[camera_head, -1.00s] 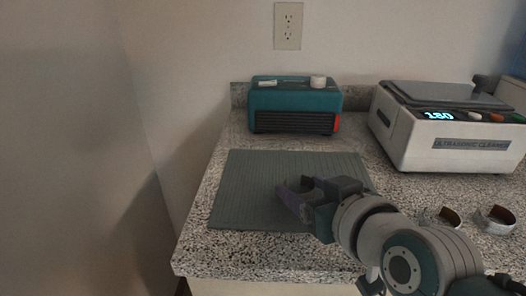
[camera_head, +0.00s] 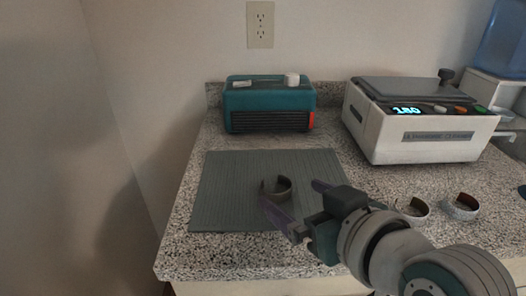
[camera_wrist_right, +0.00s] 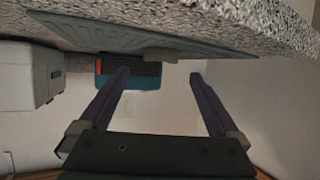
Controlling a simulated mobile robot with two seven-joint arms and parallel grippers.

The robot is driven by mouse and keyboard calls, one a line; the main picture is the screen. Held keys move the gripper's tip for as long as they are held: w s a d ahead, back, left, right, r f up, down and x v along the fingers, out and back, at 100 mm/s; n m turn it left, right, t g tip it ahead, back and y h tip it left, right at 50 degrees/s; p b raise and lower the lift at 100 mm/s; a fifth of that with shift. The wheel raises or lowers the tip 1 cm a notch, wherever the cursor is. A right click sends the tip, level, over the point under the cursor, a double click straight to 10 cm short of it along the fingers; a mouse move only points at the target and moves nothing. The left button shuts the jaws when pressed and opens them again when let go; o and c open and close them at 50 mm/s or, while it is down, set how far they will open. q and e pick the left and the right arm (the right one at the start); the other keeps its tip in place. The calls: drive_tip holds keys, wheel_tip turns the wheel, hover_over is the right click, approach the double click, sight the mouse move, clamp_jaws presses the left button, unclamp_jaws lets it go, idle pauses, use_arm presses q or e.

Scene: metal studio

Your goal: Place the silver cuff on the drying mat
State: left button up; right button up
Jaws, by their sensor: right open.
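A silver cuff (camera_head: 277,188), a curved open band, stands on the grey-green ribbed drying mat (camera_head: 222,198), right of its middle. It looks like the small grey shape (camera_wrist_right: 160,57) at the mat's edge in the right wrist view. My right gripper (camera_head: 291,192) is open, its two purple fingers spread on the near right side of the cuff; in the head view one finger overlaps the cuff's lower edge. In the right wrist view the space between the fingertips (camera_wrist_right: 160,73) is empty. I cannot tell whether a finger touches the cuff. My left gripper is not in view.
Two more cuffs, one (camera_head: 413,210) beside my right wrist and one (camera_head: 462,206) farther right, rest on the speckled counter (camera_head: 385,185). A white ultrasonic cleaner (camera_head: 420,137) stands at the back right. A teal box (camera_head: 268,108) stands behind the mat. The mat's left half is clear.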

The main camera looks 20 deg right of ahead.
drive_tip(key=p+v, duration=0.1)
drive_tip(key=v, duration=0.5)
drive_tip(key=shift+s+r, duration=0.2)
drive_tip(key=shift+s, duration=0.15)
drive_tip(key=s+d+f+g+h, duration=0.1)
drive_tip(key=s+d+g, duration=0.1)
drive_tip(key=s+g, duration=0.7)
drive_tip(key=s, duration=0.6)
drive_tip(key=shift+s+d+f+n+g, duration=0.15)
drive_tip(key=shift+s+f+n+g, duration=0.15)
drive_tip(key=shift+f+g, duration=0.1)
idle(0.6)
